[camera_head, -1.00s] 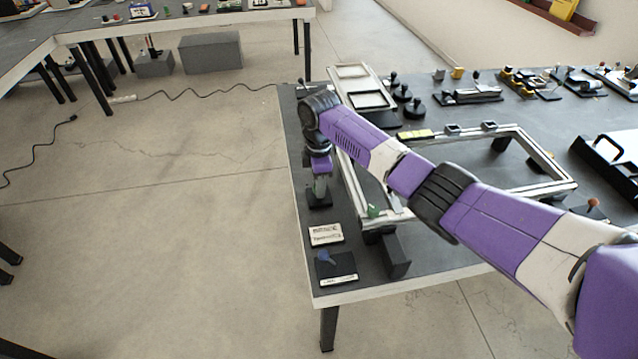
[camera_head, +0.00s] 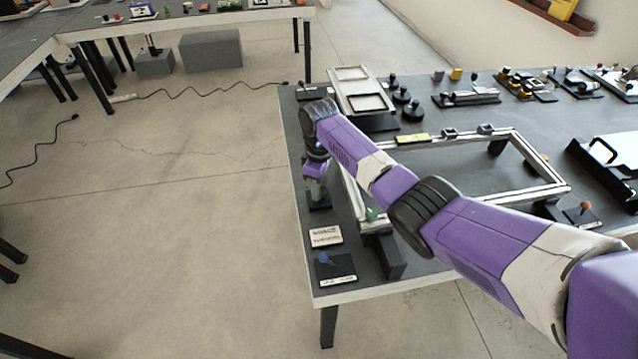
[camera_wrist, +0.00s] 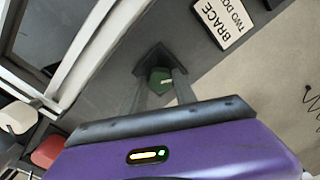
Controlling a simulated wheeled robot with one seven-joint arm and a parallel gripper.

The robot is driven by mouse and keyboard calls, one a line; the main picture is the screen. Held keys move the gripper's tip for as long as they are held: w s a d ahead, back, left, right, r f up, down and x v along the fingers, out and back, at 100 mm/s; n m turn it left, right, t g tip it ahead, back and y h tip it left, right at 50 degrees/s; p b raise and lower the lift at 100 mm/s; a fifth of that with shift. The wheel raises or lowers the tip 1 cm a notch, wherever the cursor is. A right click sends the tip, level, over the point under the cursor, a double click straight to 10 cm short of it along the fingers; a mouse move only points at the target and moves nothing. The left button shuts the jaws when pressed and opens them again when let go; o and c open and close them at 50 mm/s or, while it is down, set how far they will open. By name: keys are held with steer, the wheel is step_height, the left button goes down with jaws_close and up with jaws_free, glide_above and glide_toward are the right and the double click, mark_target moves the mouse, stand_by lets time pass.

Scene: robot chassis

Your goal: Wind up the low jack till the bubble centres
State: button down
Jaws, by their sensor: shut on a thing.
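My gripper (camera_wrist: 160,86) points down beside the left end of the pale rectangular frame (camera_head: 556,186). In the wrist view its two fingers are shut on a small green knob (camera_wrist: 160,76) that stands on a dark base. The base also shows under the gripper in the head view (camera_head: 320,206). A yellow bar (camera_head: 412,138), perhaps the level, lies at the frame's far side. Its bubble is too small to read. A second green piece (camera_head: 372,214) is at the frame's near left corner. My arm hides part of the frame.
A dark block (camera_head: 390,258) stands below the frame's near corner. Black knobs (camera_head: 412,110) stand behind. Open floor lies left of the table.

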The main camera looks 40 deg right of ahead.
steer(key=m+p, duration=0.1)
steer(key=m, duration=0.4)
steer(key=shift+a+r+m+p, duration=0.1)
steer(key=shift+m+p, duration=0.2)
steer(key=shift+p, duration=0.05)
steer(key=m, duration=0.5)
steer(key=shift+w+m+p, duration=0.1)
steer(key=shift+m+p, duration=0.2)
steer(key=shift+p, duration=0.1)
steer(key=c, duration=1)
jaws_free()
step_height(320, 180, up, 8)
steer(key=shift+f, duration=0.15)
